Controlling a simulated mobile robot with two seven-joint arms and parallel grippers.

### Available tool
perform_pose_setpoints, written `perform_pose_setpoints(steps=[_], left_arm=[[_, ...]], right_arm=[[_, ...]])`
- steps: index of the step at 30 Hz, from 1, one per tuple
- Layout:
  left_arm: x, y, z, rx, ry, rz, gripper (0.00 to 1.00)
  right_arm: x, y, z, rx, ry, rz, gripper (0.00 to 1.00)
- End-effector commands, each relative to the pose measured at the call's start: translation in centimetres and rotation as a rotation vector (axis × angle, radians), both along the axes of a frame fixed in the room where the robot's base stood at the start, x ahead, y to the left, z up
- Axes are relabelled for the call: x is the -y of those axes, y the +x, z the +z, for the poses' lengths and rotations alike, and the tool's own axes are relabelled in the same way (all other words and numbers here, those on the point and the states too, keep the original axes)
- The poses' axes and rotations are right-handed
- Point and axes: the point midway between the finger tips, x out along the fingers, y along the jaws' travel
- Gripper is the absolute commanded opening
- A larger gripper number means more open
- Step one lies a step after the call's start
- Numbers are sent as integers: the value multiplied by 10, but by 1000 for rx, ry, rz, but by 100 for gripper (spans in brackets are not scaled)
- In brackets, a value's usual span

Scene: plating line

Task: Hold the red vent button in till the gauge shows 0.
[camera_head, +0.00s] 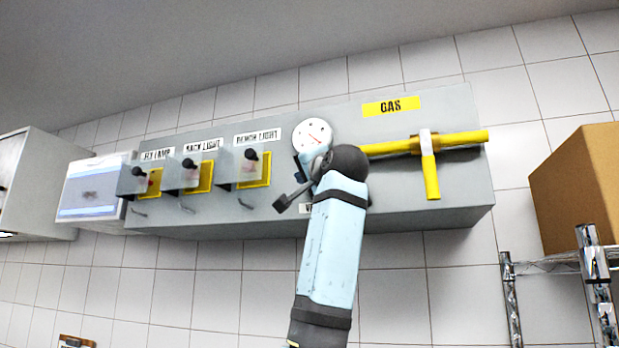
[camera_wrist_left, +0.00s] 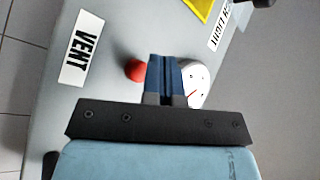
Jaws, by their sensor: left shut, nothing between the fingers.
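The red vent button (camera_wrist_left: 134,70) shows in the left wrist view, beside the VENT label (camera_wrist_left: 81,48). In the head view my arm hides the button. My left gripper (camera_wrist_left: 165,60) is shut and empty, its blue fingers reaching toward the panel just right of the button. I cannot tell whether they touch the panel. In the head view the left gripper (camera_head: 304,168) is partly hidden by its own wrist, just below the gauge (camera_head: 312,136). The gauge is a white dial with a red needle; its reading is too small to tell. It also shows in the wrist view (camera_wrist_left: 197,82), partly covered by the fingers.
The grey panel (camera_head: 390,222) carries a yellow gas pipe with a valve handle (camera_head: 431,175) right of my arm. Several covered switches (camera_head: 244,167) are on the left. A cardboard box (camera_head: 580,185) stands on a wire shelf at the right.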

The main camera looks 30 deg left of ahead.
Motion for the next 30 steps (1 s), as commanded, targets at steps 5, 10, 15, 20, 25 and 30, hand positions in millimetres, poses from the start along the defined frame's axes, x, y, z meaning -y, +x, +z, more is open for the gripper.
perform_pose_setpoints(steps=[5, 10, 15, 20, 25, 30], left_arm=[[-1, 5, -2, -6, 0, 0, 0], [-1, 7, -2, -7, 0, 1, 0], [-2, 9, -3, -7, -1, 1, 0], [-2, 11, -3, -8, 0, 1, 0], [-3, 14, -3, -10, 0, 1, 0], [-3, 15, -4, -10, 0, 1, 0]], right_arm=[[0, 0, 1, 2, 0, 0, 58], [0, 1, 1, 2, 0, -1, 58], [0, 1, 1, 2, 0, -1, 58], [0, 1, 1, 2, 0, -1, 58], [0, 0, 0, 0, -1, -1, 58], [0, 0, -1, -1, -1, -1, 58]])
